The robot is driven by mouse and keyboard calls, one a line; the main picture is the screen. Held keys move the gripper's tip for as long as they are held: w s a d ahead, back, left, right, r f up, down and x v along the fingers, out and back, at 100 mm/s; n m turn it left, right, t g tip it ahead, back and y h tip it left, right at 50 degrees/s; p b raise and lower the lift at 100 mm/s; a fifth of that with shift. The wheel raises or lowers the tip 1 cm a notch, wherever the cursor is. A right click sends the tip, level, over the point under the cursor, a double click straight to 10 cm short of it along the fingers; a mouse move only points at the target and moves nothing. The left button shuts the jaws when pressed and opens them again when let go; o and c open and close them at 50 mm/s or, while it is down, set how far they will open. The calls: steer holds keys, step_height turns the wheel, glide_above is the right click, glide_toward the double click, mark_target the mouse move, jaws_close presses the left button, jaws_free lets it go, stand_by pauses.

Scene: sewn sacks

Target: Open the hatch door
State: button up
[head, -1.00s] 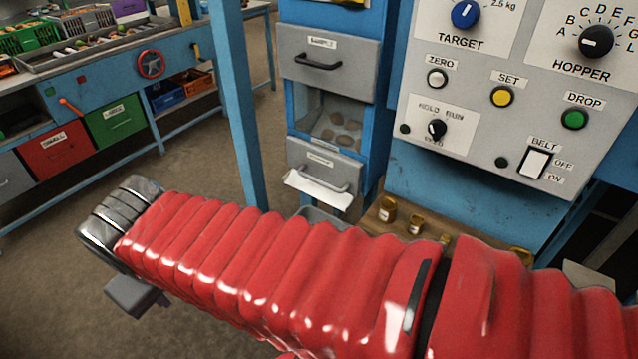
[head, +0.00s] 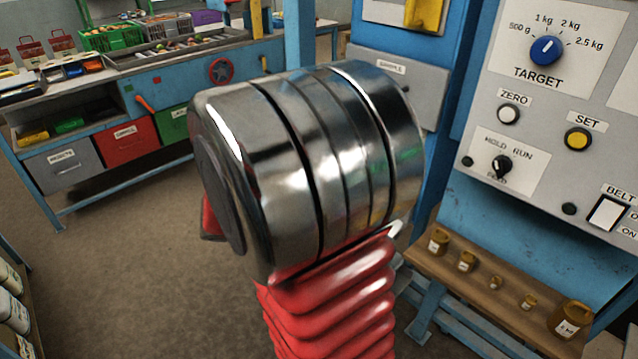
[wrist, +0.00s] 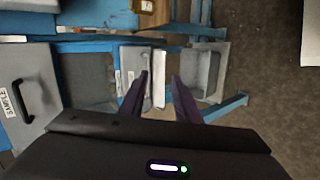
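In the wrist view, my gripper (wrist: 160,76) is open, with its two dark fingers spread and nothing visibly held. A small grey hatch door (wrist: 131,64) lies at and behind the left finger; the finger hides part of it, and its label is too small to read. I cannot tell whether the finger touches it. Its pale edge shows between the fingers. A grey panel labelled SAMPLE (wrist: 30,92) with a black handle (wrist: 21,102) is at the left. In the head view, my arm hides the hatch door and gripper, and only part of the SAMPLE panel (head: 385,68) shows.
A grey tray (wrist: 215,72) sits right of the fingers in the wrist view, near a blue frame bar (wrist: 228,106). In the head view, a shelf (head: 455,272) with several brass weights and a control panel (head: 540,120) stand at the right. A workbench (head: 150,95) stands behind left.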

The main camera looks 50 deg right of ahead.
steer(key=w+d+f+n+h, duration=0.1)
steer(key=d+f+h, duration=0.1)
steer(key=d+f, duration=0.3)
steer(key=w+d+f+n+t+h, duration=0.1)
steer(key=w+d+f+h, duration=0.1)
steer(key=d+f, duration=0.4)
steer(key=d, duration=0.3)
steer(key=shift+d+n+h, duration=0.15)
steer(key=shift+n+h, duration=0.15)
steer(key=shift+h, duration=0.1)
steer(key=shift+d, duration=0.1)
steer(key=x, duration=1.3)
steer(key=shift+d, duration=0.35)
steer(key=shift+f, duration=0.1)
jaws_close()
steer(key=shift+a, duration=0.1)
